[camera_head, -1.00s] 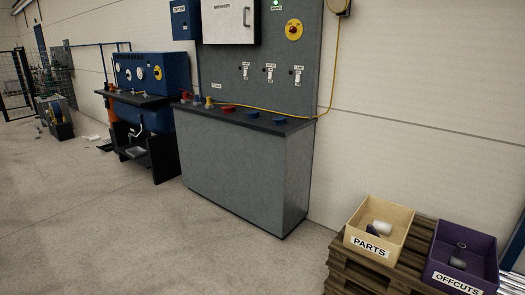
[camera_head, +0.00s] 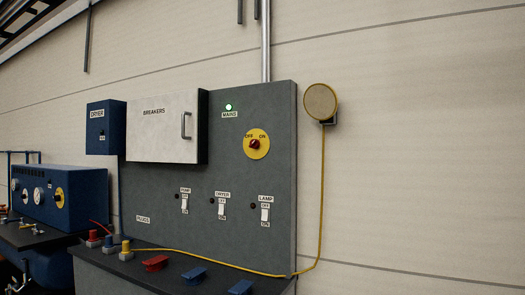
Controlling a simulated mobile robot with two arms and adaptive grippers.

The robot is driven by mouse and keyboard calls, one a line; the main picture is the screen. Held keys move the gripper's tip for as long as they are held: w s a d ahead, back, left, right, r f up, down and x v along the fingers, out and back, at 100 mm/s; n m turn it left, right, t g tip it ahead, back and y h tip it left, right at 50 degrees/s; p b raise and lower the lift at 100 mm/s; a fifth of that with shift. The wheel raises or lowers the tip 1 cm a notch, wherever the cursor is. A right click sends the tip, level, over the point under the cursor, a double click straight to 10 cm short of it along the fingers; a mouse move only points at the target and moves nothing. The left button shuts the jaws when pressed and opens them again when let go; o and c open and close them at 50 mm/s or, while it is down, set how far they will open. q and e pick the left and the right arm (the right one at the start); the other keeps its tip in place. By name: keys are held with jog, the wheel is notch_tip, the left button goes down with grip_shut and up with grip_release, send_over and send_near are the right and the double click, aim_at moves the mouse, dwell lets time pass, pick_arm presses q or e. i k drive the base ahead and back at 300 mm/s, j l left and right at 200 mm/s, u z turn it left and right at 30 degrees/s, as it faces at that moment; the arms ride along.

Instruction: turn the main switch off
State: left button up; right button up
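The main switch (camera_head: 256,144) is a red knob on a round yellow plate, high on the right of the grey panel (camera_head: 235,165). OFF is printed at its upper left and ON at its upper right. I cannot tell for certain which way the knob points. The green MAINS lamp (camera_head: 228,107) above and left of it is lit. Neither of my grippers shows in the head view.
A white BREAKERS box (camera_head: 163,126) with a handle and a blue DRYER box (camera_head: 105,127) are left of the switch. Three small toggle switches, the LAMP one (camera_head: 265,212) rightmost, sit below. A yellow cable (camera_head: 323,190) hangs right. Plugs line the counter (camera_head: 120,265).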

aim_at(254, 143)
jog(key=i+j+z, duration=0.25)
jog(key=j+z, duration=0.3)
jog(key=i+j+z, duration=0.25)
jog(key=k+j, duration=0.1)
